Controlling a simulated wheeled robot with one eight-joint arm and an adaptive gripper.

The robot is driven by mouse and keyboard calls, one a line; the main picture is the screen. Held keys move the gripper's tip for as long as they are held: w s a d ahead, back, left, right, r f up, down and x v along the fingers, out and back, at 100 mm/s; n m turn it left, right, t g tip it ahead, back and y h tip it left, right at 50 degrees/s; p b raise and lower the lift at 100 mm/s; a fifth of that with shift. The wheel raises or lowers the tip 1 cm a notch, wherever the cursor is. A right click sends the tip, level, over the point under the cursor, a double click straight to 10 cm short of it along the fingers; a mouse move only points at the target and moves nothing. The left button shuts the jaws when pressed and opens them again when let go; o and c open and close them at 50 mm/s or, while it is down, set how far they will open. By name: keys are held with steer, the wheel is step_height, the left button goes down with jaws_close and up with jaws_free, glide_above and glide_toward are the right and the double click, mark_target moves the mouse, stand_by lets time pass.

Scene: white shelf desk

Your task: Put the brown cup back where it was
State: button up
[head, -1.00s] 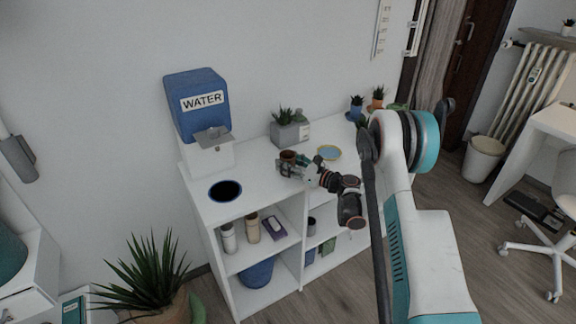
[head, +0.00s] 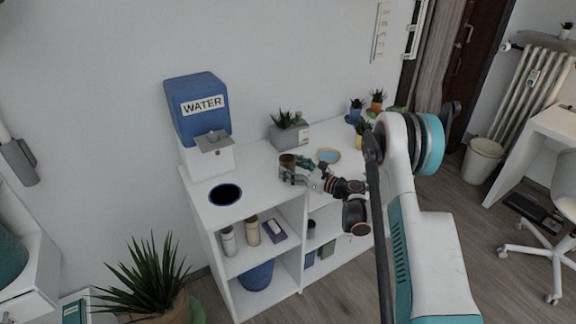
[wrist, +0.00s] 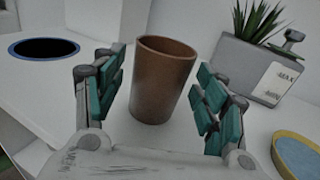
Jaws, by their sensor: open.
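The brown cup (head: 286,161) stands upright on the white shelf desk top, between the water dispenser and the yellow-rimmed dish. In the wrist view the cup (wrist: 162,78) is ahead of the palm, between the two teal-padded fingers. My gripper (wrist: 157,92) is open, with a finger on each side of the cup and visible gaps to it. In the head view my gripper (head: 292,172) reaches in from the right at desk-top height, and its fingers partly hide the cup's lower part.
A grey planter (head: 290,134) is behind the cup. A yellow-rimmed blue dish (head: 328,156) lies right of it. Small potted plants (head: 362,135) stand further right.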

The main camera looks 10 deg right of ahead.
steer(key=p+v, duration=0.2)
steer(key=v, duration=0.8)
steer(key=shift+p, duration=0.4)
